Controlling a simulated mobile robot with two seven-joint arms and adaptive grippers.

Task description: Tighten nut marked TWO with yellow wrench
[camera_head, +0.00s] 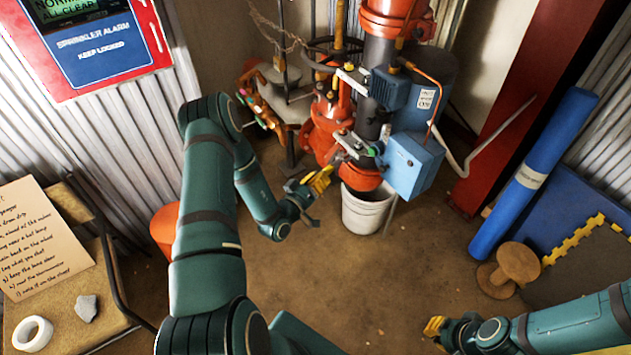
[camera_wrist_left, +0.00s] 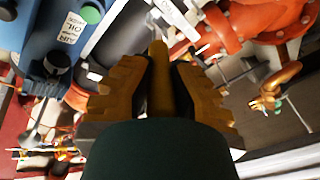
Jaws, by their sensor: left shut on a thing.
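My left gripper (camera_head: 314,187) is in front of the red and grey pipework, left of the white bucket. In the left wrist view its yellow fingers (camera_wrist_left: 160,95) are shut on the handle of the yellow wrench (camera_wrist_left: 158,72). The handle points away from the gripper toward the pipework, where the wrench's far end is hard to make out. I cannot read the mark TWO on any nut, and cannot tell whether the wrench touches one. My right gripper (camera_head: 436,328) is low at the right, over the floor, its yellow fingers partly hidden by its wrist.
The red valve pipework (camera_head: 326,130) and blue box (camera_head: 412,163) stand above the white bucket (camera_head: 366,210). A chair (camera_head: 70,300) holds a tape roll (camera_head: 33,334) at the left. A blue roll (camera_head: 535,175) and wooden spool (camera_head: 515,264) are at the right. The middle floor is clear.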

